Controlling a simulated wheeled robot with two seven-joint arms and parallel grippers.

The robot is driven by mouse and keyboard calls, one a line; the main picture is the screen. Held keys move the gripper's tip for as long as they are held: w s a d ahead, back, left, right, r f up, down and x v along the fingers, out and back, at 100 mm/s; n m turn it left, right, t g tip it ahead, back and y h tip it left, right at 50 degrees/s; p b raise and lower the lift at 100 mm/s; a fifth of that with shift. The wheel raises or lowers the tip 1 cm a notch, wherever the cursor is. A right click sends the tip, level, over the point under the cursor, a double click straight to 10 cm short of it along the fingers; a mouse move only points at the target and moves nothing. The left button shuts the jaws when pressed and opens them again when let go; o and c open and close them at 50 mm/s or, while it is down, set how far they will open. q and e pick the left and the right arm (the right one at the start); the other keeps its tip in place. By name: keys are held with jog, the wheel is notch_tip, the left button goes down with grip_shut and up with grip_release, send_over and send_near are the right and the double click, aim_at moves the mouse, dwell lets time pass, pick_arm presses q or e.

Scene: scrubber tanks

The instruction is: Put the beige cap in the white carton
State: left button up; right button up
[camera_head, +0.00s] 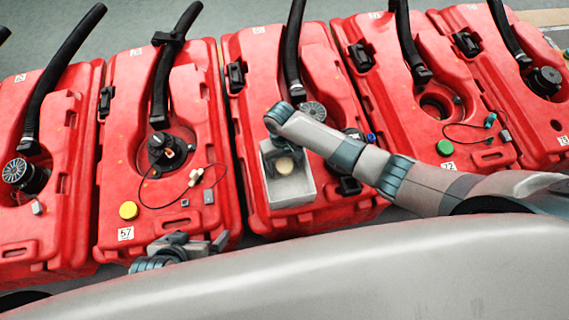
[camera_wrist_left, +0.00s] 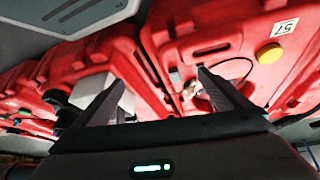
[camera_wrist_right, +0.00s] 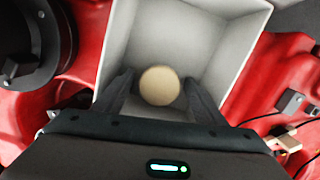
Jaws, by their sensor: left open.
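The white carton (camera_head: 291,190) stands open on a red tank in the middle of the head view. The round beige cap (camera_head: 284,165) is inside the carton, and the right wrist view shows the cap (camera_wrist_right: 160,86) against its pale interior. My right gripper (camera_wrist_right: 159,80) is open over the carton, with a finger to each side of the cap and gaps between. Whether the cap rests on the carton floor is hard to tell. My left gripper (camera_wrist_left: 152,95) is open and empty, low in front of the tanks, left of the carton. The carton's side (camera_wrist_left: 98,90) shows in the left wrist view.
Red tanks with black hoses stand in a row. The tank marked 57 (camera_head: 125,234) carries a yellow cap (camera_head: 128,210) and a black fitting (camera_head: 160,150). A green cap (camera_head: 445,148) sits on a tank to the right. A black fitting (camera_wrist_right: 30,45) stands beside the carton.

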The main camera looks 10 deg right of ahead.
aim_at(283, 162)
pick_arm(q)
jog(key=shift+f, duration=0.1)
pick_arm(e)
jog(key=shift+r, duration=0.1)
jog(key=shift+w+r, duration=0.1)
jog(key=shift+r, duration=0.45)
pick_arm(q)
jog(key=shift+s+a+g+y+p, duration=0.3)
jog(key=shift+s+a+g+p, duration=0.3)
jog(key=shift+a, duration=0.3)
jog(key=shift+s+a+g+y+p, duration=0.35)
jog(key=shift+s+a+p, duration=0.3)
jog(key=shift+a, duration=0.25)
pick_arm(e)
notch_tip(283, 162, up, 11)
jog(key=w, duration=0.1)
jog(key=shift+w, duration=0.15)
pick_arm(q)
jog(key=shift+w, duration=0.1)
pick_arm(e)
jog(key=shift+a+f, duration=0.1)
jog(key=shift+a, duration=0.05)
